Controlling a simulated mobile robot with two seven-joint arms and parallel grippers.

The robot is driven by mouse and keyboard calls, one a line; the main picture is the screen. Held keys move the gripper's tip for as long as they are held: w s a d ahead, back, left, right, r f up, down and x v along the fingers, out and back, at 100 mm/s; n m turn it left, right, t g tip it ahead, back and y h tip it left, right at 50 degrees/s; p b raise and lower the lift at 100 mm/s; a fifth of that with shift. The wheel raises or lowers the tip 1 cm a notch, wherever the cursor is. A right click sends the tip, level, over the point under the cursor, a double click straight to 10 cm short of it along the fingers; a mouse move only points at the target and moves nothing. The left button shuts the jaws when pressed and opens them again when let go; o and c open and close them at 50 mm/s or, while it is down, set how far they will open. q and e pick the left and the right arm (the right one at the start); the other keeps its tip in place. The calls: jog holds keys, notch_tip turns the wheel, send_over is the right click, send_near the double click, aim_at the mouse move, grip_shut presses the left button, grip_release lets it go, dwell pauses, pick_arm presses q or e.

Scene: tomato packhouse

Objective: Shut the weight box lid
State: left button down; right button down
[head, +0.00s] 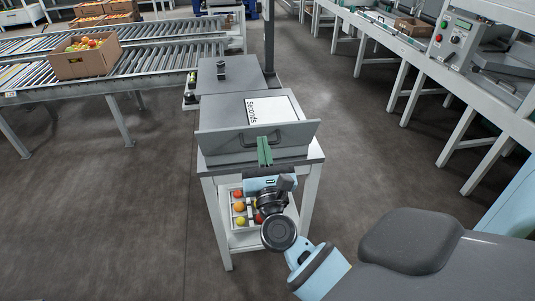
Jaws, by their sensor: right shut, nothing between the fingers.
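The grey weight box (258,157) sits on a small grey table in the middle of the head view. A wide grey panel with a dark handle, which looks like its lid (225,141), stands raised along the box, its handle side facing me. The inside of the box is hidden from this side. My right gripper (264,151) is shut and empty, its green fingers upright just below the handle and in front of the panel. I cannot tell whether they touch it. My left gripper is out of view.
A white "Seconds" card (272,108) lies behind the panel. A tray of tomatoes (238,193) is on the table's lower shelf. Roller conveyors (150,68) with a cardboard box (82,64) stand at left, a machine bench at right. The floor around is clear.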

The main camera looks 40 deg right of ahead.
jog(key=shift+x, duration=1.2)
